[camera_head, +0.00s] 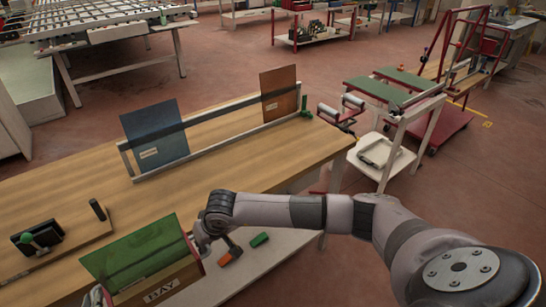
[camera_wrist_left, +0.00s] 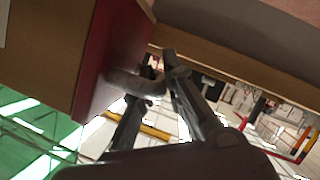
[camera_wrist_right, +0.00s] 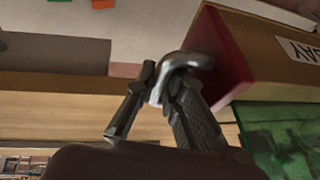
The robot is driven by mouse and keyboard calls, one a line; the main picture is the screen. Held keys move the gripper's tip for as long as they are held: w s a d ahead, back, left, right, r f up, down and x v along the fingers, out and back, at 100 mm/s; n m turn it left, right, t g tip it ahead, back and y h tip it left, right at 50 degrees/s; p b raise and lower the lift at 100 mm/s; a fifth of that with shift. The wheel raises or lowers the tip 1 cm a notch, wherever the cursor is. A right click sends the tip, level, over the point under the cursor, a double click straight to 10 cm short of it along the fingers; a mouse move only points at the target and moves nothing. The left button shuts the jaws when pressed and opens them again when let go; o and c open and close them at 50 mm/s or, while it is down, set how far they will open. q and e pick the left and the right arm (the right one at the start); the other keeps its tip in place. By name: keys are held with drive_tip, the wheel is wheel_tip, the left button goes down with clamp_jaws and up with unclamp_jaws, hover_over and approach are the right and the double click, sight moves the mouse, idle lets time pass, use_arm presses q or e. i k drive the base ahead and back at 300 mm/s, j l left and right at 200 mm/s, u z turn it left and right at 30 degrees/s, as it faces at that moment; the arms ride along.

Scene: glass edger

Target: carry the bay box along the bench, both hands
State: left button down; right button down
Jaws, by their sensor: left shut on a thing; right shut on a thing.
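The bay box (camera_head: 185,279) is at the lower left of the head view, at the near side of the bench (camera_head: 85,188). It has a wooden front with a BAY label, red ends and a green glass sheet (camera_head: 132,252) standing in it. My left gripper (camera_head: 97,297) shows only in part at its left end; in the left wrist view its fingers (camera_wrist_left: 157,85) are shut on the grey handle of the red end (camera_wrist_left: 100,60). My right gripper (camera_wrist_right: 163,88) is shut on the handle at the other red end (camera_wrist_right: 222,50). I cannot tell whether the box touches the bench.
A rack on the bench holds a blue sheet (camera_head: 155,132) and a brown sheet (camera_head: 279,92). A black fixture with a green knob (camera_head: 37,238) stands at the left. Orange (camera_head: 230,252) and green (camera_head: 259,240) blocks lie right of the box. Bare wood lies between box and rack.

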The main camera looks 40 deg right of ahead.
sight(265, 164)
drive_tip(key=l, duration=1.45)
drive_tip(key=k+l, duration=0.15)
drive_tip(key=l, duration=1.3)
